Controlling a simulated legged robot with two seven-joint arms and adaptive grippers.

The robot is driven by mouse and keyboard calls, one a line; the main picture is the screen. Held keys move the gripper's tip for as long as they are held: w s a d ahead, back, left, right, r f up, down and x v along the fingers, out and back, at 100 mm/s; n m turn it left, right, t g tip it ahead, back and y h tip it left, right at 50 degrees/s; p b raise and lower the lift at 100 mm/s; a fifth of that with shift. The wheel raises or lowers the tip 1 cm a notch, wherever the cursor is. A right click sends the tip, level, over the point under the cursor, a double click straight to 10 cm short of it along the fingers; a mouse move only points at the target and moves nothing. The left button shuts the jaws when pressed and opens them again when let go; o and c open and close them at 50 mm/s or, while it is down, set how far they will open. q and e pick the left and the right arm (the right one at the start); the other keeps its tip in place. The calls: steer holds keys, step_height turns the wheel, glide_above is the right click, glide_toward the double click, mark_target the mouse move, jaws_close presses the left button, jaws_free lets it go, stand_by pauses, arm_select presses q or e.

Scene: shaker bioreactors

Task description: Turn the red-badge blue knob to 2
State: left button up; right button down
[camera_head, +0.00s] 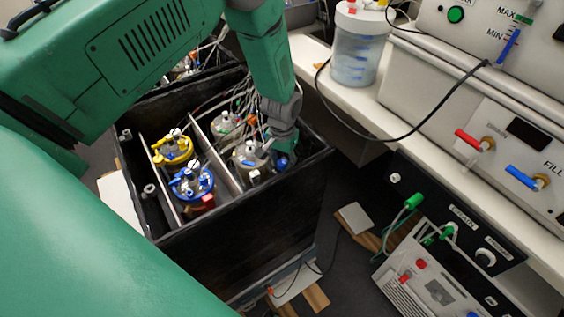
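My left arm reaches in from the upper left, and its gripper (284,143) points down into the right part of a black open box. The fingers are small and partly hidden, so I cannot tell whether they are open. A small round blue part (282,162) sits at the fingertips, near the box's front right wall; I cannot tell whether they touch it. No red badge is clear on it. A blue-topped vessel (190,183) with a red block (208,202) stands further left in the box. My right gripper is not in view.
The black box (240,225) has pale dividers, a yellow-topped vessel (172,149) and many thin tubes. A white bench (440,135) on the right carries a clear container (357,50) and a machine with a red lever (468,140) and a blue lever (521,177). A black cable loops over the bench.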

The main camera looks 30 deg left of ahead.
mark_target(283, 161)
arm_select(q)
steer(key=shift+o, duration=1.1)
steer(key=shift+w+r, duration=0.15)
steer(key=shift+w, duration=0.15)
steer(key=shift+s, duration=0.1)
step_height(283, 161, up, 12)
steer(key=shift+f, duration=0.2)
